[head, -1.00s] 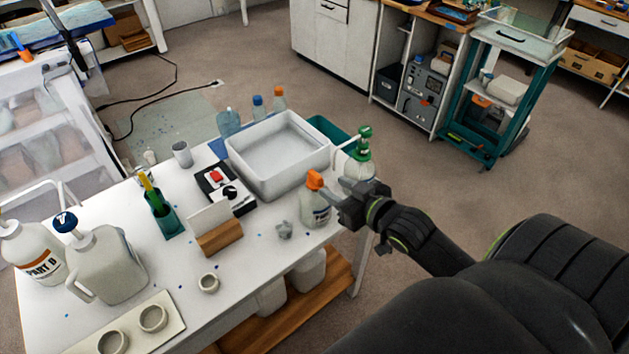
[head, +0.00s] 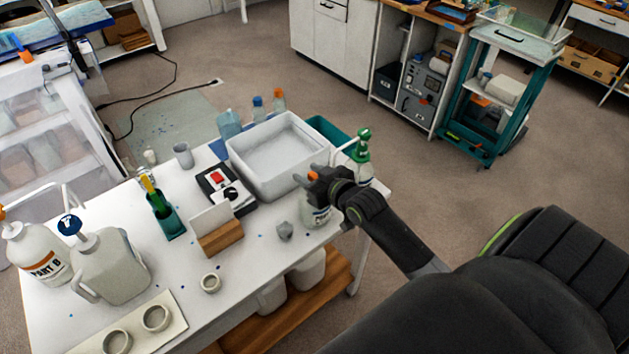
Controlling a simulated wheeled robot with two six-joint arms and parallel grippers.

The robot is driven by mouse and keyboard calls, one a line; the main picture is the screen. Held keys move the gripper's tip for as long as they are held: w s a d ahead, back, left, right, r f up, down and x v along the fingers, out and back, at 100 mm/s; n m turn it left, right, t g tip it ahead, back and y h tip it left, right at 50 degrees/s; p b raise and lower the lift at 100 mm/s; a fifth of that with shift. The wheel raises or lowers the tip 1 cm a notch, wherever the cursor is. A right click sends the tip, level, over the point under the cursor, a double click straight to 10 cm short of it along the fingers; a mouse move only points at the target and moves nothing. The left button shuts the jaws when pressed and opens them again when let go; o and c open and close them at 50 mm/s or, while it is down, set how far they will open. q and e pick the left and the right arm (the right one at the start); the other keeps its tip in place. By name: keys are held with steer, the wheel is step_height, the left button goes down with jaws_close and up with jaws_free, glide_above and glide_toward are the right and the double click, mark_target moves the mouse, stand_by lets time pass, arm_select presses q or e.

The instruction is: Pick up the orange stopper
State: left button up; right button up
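The orange stopper (head: 313,175) is on top of a clear labelled bottle (head: 316,214) at the right end of the white table. Only a small patch of orange shows between the dark fingers of my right gripper (head: 309,175). The fingers are apart and lie on either side of the stopper, at its height. I cannot tell whether they press on it. The bottle stands upright on the table, its upper part hidden by the gripper. My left gripper is not in view.
A white tub (head: 232,164) stands just behind and left of the bottle. A green-topped spray bottle (head: 360,172) stands close on the right. The table's right edge is near.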

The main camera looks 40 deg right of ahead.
mark_target(310, 172)
jaws_close()
stand_by(0.3)
step_height(310, 172, up, 11)
steer(key=shift+f+p, duration=0.15)
steer(key=shift+p, duration=0.2)
step_height(310, 172, up, 3)
steer(key=p, duration=0.3)
steer(key=shift+f, duration=0.2)
